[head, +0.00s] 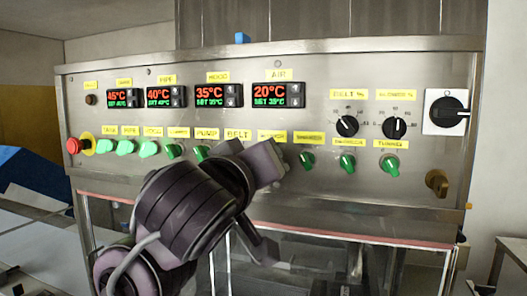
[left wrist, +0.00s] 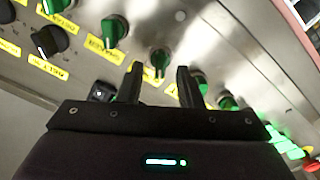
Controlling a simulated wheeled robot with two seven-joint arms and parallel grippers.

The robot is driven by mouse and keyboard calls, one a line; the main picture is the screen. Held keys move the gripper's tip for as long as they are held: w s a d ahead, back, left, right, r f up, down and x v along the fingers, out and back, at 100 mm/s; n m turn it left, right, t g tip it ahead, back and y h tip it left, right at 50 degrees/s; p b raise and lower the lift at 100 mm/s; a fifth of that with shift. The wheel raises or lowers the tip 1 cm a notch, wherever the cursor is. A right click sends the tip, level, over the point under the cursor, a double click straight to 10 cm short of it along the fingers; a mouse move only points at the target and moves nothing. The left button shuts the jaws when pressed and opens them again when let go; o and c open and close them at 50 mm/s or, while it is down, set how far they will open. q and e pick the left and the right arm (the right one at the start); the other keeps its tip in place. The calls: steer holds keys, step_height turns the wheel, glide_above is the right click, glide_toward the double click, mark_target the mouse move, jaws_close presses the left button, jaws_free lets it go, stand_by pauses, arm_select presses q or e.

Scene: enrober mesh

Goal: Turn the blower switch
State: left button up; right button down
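The steel control panel (head: 330,85) carries a lower row of green switches under yellow labels. My left gripper (head: 275,162) is in front of the middle of this row and covers part of it. In the left wrist view its two fingers (left wrist: 160,72) are open. A green switch (left wrist: 160,60) shows between and just beyond the fingertips; I cannot tell whether they touch it. In the head view this switch is hidden behind the gripper. Its label (head: 272,136) is too blurred to read surely. My right gripper is not in view.
Green switches stand close on both sides, one to the right (head: 307,160). Two black dials (head: 347,126) sit above at right, beside a large black rotary switch (head: 447,112). A red emergency button (head: 73,146) is at the far left. Temperature displays (head: 217,95) are above.

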arm_select(q)
steer(key=shift+x, duration=0.95)
jaws_close()
steer(key=shift+m, duration=0.3)
steer(key=m+p, duration=0.3)
steer(key=m, duration=0.8)
steer(key=shift+d+m, duration=0.1)
steer(key=shift+m, duration=0.2)
